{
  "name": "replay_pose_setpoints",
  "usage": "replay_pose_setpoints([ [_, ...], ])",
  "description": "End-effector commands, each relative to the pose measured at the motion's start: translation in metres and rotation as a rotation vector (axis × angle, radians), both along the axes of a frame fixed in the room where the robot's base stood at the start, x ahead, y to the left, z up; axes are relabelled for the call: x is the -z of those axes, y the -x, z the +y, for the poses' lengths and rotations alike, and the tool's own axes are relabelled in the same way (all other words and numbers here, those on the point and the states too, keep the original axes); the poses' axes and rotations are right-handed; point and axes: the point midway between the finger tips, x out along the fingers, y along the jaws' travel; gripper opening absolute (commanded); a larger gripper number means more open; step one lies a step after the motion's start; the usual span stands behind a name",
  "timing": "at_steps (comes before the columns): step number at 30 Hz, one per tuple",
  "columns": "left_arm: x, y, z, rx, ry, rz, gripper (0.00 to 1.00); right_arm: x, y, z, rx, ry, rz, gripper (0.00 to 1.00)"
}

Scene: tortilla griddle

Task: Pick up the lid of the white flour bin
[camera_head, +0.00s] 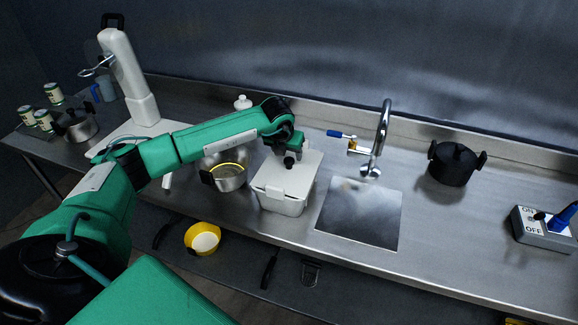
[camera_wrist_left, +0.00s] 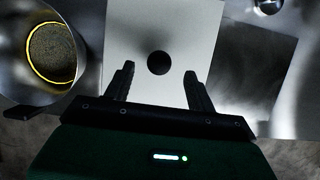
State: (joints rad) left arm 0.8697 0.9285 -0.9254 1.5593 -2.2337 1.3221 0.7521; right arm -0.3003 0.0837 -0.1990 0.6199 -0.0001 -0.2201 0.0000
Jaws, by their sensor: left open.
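The white flour bin (camera_head: 282,202) stands on the steel counter left of the sink, with its flat white lid (camera_head: 301,179) on top. In the left wrist view the lid (camera_wrist_left: 150,28) fills the middle, with a round black knob (camera_wrist_left: 159,63) on it. My left gripper (camera_head: 290,158) is above the lid. In the left wrist view my left gripper (camera_wrist_left: 158,84) is open, one finger on each side of the knob and nearer the camera. I cannot tell whether the fingers are at knob height. My right gripper is not in view.
A steel bowl (camera_head: 230,178) stands close left of the bin. The sink (camera_head: 360,217) and faucet (camera_head: 381,140) are to the right. A black pot (camera_head: 453,164) and a switch box (camera_head: 541,232) are further right. A white mixer (camera_head: 130,75) stands at the left.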

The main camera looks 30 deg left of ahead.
Motion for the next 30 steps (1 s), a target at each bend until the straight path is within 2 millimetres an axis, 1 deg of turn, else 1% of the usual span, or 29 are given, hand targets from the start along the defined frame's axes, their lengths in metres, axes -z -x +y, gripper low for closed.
replay_pose_setpoints([
  [5, 0.008, -0.004, 0.001, -0.001, 0.001, 0.002, 0.57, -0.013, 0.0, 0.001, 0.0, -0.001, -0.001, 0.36],
  [10, 0.026, -0.01, 0.003, -0.002, 0.001, 0.003, 0.57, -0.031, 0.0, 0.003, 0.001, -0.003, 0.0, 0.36],
  [12, 0.036, -0.014, 0.004, -0.001, 0.002, 0.002, 0.57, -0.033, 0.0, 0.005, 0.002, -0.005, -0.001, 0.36],
  [16, 0.046, -0.018, 0.005, -0.001, 0.0, 0.0, 0.57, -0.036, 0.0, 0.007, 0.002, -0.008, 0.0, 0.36],
  [24, 0.05, -0.018, 0.005, 0.0, 0.001, -0.001, 0.57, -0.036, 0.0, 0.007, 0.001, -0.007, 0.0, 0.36],
  [26, 0.05, -0.018, 0.005, 0.0, 0.001, -0.001, 0.47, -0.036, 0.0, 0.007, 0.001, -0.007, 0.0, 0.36],
  [27, 0.05, -0.018, 0.005, 0.0, 0.001, -0.001, 0.39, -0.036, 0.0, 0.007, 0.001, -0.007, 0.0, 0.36],
  [29, 0.05, -0.018, 0.005, 0.0, 0.001, -0.001, 0.27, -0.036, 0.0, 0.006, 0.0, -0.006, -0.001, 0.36],
  [30, 0.049, -0.018, 0.006, -0.001, 0.001, -0.001, 0.19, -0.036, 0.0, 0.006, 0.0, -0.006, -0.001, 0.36],
])
